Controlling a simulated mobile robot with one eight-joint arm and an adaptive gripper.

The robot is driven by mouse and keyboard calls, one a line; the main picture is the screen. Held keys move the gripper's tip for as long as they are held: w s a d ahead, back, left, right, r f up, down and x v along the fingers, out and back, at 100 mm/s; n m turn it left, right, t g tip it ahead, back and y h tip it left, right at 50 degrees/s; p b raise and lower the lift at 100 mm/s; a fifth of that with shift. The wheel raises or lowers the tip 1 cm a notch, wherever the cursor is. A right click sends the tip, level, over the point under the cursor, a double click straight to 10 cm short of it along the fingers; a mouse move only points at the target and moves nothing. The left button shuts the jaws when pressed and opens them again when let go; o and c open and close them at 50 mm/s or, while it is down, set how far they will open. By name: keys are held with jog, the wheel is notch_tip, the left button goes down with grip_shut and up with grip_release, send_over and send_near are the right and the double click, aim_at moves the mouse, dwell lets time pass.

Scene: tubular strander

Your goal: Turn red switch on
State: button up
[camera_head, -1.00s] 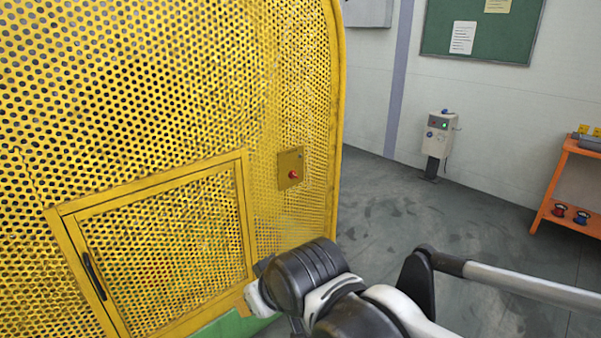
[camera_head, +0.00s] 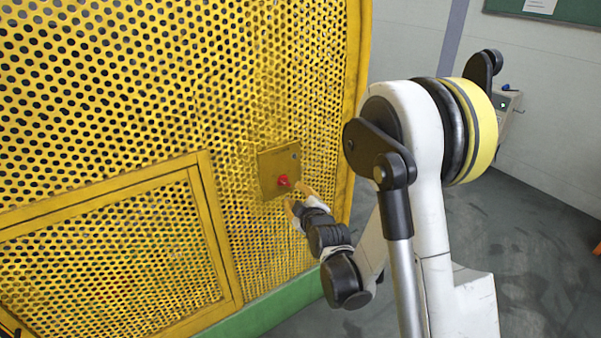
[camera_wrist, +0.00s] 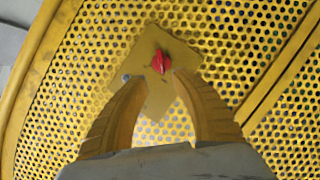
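The red switch (camera_head: 283,181) is a small red knob on a yellow square plate (camera_head: 268,166) fixed to the perforated yellow guard. In the wrist view the red switch (camera_wrist: 161,61) appears just beyond the fingertips, between them and slightly above. My gripper (camera_head: 297,195) has yellow fingers and reaches toward the plate from the lower right. In the wrist view its two fingers (camera_wrist: 154,78) are spread apart with nothing between them. The fingertips are close to the switch; I cannot tell whether they touch it.
The yellow perforated guard (camera_head: 100,90) fills the left, with a framed door (camera_head: 110,255) below left of the plate. A green base strip (camera_head: 262,318) runs along its foot. A pale control box (camera_head: 508,115) stands at the right wall. Grey floor lies open at right.

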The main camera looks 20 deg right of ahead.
aim_at(285, 183)
jog(key=b+x, duration=0.2)
jog(key=x, duration=0.7)
jog(key=shift+w+a+f, duration=0.1)
jog(key=shift+f, duration=0.05)
jog(key=shift+w, duration=0.65)
grip_shut()
